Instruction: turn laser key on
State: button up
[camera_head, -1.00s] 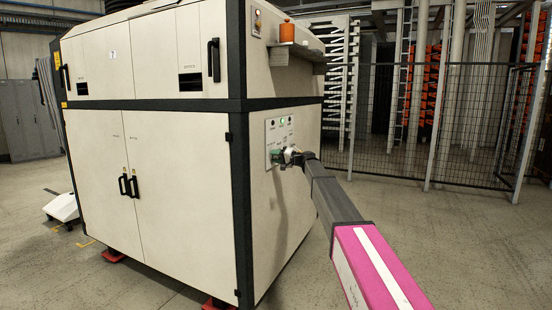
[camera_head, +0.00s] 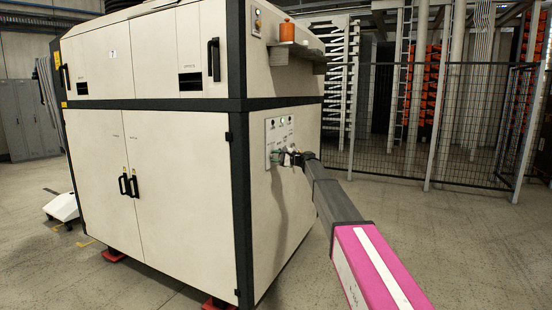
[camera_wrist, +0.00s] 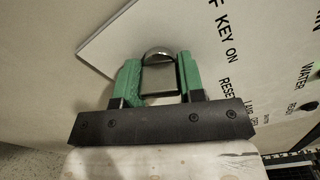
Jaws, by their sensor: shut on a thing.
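The laser key (camera_wrist: 159,76) is a grey metal piece with a rounded top, in the middle of the wrist view. My gripper (camera_wrist: 158,70) has green fingers on either side of it and is shut on it. The lettering "KEY ON" (camera_wrist: 226,34) is printed on the pale panel (camera_wrist: 190,22) to the right of the key. In the head view my gripper (camera_head: 282,157) is at the lower part of the control panel (camera_head: 272,131) on the machine's side. The key is too small to make out there.
The big cream machine (camera_head: 180,190) with black edges fills the left and middle. A mesh fence (camera_head: 440,130) stands behind at right. The floor (camera_head: 470,240) at right is clear.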

jog(key=shift+m, duration=0.6)
jog(key=o, duration=0.9)
jog(key=shift+o, duration=0.2)
jog(key=shift+d, duration=0.1)
jog(key=v, duration=1)
jog(key=shift+s+d, duration=0.25)
jog(key=shift+d, duration=0.05)
